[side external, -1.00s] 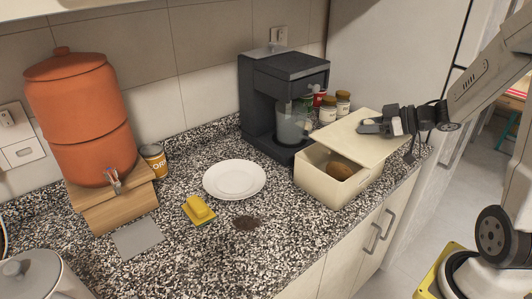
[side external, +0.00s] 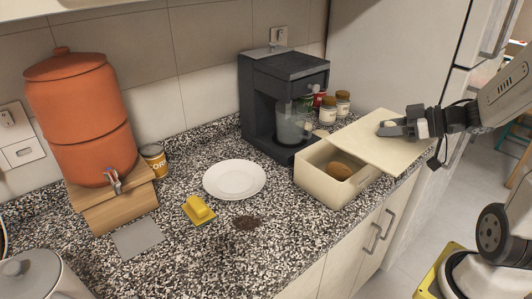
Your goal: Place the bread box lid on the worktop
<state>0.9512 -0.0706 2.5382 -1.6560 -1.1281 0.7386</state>
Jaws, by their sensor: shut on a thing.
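The cream bread box (side external: 325,190) stands at the right end of the speckled worktop (side external: 175,245). Its top is partly open, and a brown loaf (side external: 340,170) shows inside. The flat cream lid (side external: 375,148) overlaps the box's back right part and extends past it to the right. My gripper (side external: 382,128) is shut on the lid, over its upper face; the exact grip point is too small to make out.
A dark coffee machine (side external: 285,95) with jars (side external: 328,110) beside it stands behind the box. A white plate (side external: 234,179), yellow sponge (side external: 198,207) and dark crumbs (side external: 247,223) lie to the left. Bare worktop shows in front of the plate. The fridge (side external: 390,60) rises at right.

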